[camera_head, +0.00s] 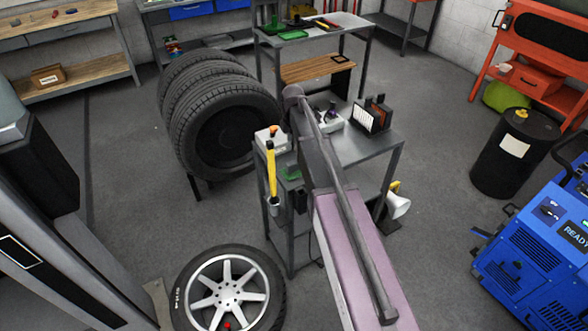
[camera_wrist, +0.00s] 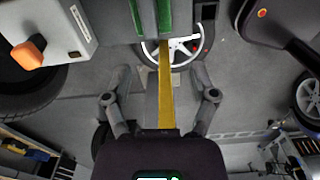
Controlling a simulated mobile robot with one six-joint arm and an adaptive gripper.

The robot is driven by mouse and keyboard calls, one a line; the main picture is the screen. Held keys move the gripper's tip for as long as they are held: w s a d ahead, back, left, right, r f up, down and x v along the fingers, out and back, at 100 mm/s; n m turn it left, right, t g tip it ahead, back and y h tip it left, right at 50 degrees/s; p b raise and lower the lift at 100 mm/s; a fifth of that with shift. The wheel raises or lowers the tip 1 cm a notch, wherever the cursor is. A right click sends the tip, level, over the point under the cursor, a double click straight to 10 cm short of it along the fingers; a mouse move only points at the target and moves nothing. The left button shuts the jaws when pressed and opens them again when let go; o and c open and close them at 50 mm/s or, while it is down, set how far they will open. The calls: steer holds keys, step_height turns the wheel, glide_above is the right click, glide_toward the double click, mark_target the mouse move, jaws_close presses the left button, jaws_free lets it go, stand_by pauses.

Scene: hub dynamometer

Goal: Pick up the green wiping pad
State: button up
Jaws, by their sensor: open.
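A small green item (camera_head: 291,172), which looks like the wiping pad, is on the grey metal cart (camera_head: 372,148) in the head view, left of my arm. In the wrist view a green item (camera_wrist: 164,14) shows at the top edge as two strips with grey between, cut off by the frame. I cannot tell whether it is the same item. My gripper (camera_wrist: 160,85) is open, its fingers wide apart and nothing held between them. The green item is beyond the fingertips. My arm hides part of the cart in the head view, and my gripper is not clear there.
A yellow strip (camera_wrist: 166,85) shows between my fingers in the wrist view; a yellow-handled tool (camera_head: 271,172) stands at the cart's left edge. A box with an orange knob (camera_head: 272,137) is close by. Tires (camera_head: 215,115) stand behind; a wheel (camera_head: 228,290) lies in front.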

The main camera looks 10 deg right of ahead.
mark_target(293, 162)
steer(key=shift+w+n, duration=0.4)
steer(key=shift+w, duration=0.15)
step_height(293, 162, down, 9)
steer(key=b, duration=0.8)
steer(key=shift+r+b, duration=0.2)
steer(key=shift+b, duration=0.1)
steer(key=shift+f, duration=0.1)
steer(key=f+b, duration=0.2)
steer(key=b, duration=0.1)
steer(key=shift+w+f, duration=0.25)
steer(key=shift+f, duration=0.15)
steer(key=shift+f+b, duration=1.1)
jaws_close()
